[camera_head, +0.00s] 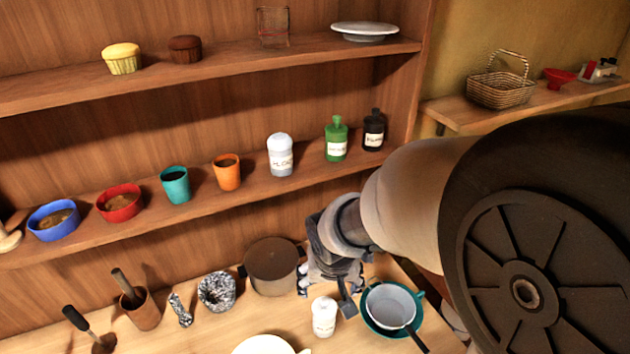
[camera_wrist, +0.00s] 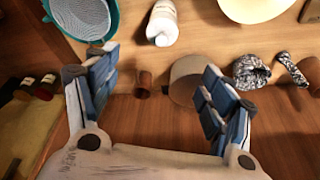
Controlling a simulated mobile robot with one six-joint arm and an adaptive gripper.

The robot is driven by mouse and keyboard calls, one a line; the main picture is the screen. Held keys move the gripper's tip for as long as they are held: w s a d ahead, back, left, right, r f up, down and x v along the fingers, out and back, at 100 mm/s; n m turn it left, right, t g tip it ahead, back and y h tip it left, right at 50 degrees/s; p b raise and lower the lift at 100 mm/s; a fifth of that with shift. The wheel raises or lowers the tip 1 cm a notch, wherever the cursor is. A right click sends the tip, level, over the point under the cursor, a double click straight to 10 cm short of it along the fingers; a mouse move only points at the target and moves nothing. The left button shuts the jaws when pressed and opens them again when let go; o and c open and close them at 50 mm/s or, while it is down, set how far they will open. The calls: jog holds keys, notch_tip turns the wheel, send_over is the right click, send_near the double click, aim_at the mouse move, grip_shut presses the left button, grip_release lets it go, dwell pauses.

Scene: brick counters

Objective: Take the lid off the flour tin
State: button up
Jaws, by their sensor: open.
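A white tin (camera_head: 281,160) with a pale domed lid and a partly readable label, which looks like the flour tin, stands upright on the middle shelf. A second white labelled container (camera_head: 324,318) stands on the counter; its wording is too small to read. It also shows in the wrist view (camera_wrist: 162,24), beyond the fingers. My gripper (camera_head: 326,296) is over the counter, just behind the counter container and below the shelf. In the wrist view my gripper (camera_wrist: 157,72) has its blue-padded fingers spread wide, with nothing held between them.
A brown pot (camera_head: 272,270) stands left of my gripper, and a teal colander (camera_head: 365,312) with a pan stands right. A green bottle (camera_head: 336,140) and orange cup (camera_head: 227,172) flank the shelf tin. A stone mortar (camera_head: 217,291) is farther left on the counter.

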jog(key=b, duration=0.3)
send_near(325, 301)
jog(key=x, duration=0.5)
jog(key=shift+d, duration=0.15)
jog(key=b+x, duration=0.1)
jog(key=x, duration=0.4)
jog(key=shift+f, duration=0.1)
jog(key=c, duration=0.9)
